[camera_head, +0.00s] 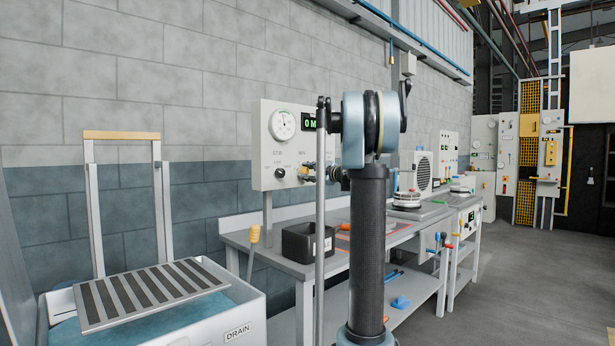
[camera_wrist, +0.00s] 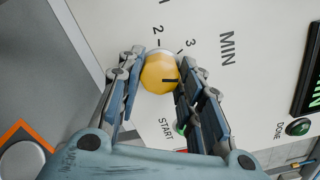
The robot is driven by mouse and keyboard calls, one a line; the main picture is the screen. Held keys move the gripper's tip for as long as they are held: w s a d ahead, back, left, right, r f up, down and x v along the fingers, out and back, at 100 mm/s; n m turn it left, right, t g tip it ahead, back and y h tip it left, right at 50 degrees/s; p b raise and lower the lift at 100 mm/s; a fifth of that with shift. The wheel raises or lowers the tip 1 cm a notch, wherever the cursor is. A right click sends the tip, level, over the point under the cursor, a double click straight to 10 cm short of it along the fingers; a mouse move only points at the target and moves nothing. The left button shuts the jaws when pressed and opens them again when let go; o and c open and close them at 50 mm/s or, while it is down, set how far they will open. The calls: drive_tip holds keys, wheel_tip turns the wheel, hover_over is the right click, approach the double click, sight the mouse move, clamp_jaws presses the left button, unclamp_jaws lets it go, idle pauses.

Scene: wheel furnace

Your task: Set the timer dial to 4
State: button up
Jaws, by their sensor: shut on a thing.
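The timer dial (camera_wrist: 157,72) is a round yellow knob with a black pointer line on the pale panel. My gripper (camera_wrist: 161,82) is shut around it, one finger on each side, in the wrist view. The pointer line points to the picture's right, towards the right finger, clockwise past the printed 3. The numbers 2 and 3 and the word MIN show; the finger covers any number where the pointer aims. In the head view my gripper (camera_head: 310,173) is at the lower right of the control panel (camera_head: 262,148) and hides the dial.
The panel also carries a round gauge (camera_head: 282,125), a partly hidden green display (camera_head: 309,122) and a black knob (camera_head: 280,173). A green DONE lamp (camera_wrist: 298,127) is on the panel's right. A black bin (camera_head: 300,243) stands on the bench below. A drain tank (camera_head: 215,322) is at left.

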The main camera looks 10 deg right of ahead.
drive_tip(key=shift+d+f+m, duration=0.15)
drive_tip(key=shift+m, duration=0.45)
drive_tip(key=o, duration=1.1)
drive_tip(key=shift+c, duration=0.2)
drive_tip(key=v, duration=1.1)
drive_tip(key=shift+s+d, duration=0.25)
drive_tip(key=shift+s, duration=0.05)
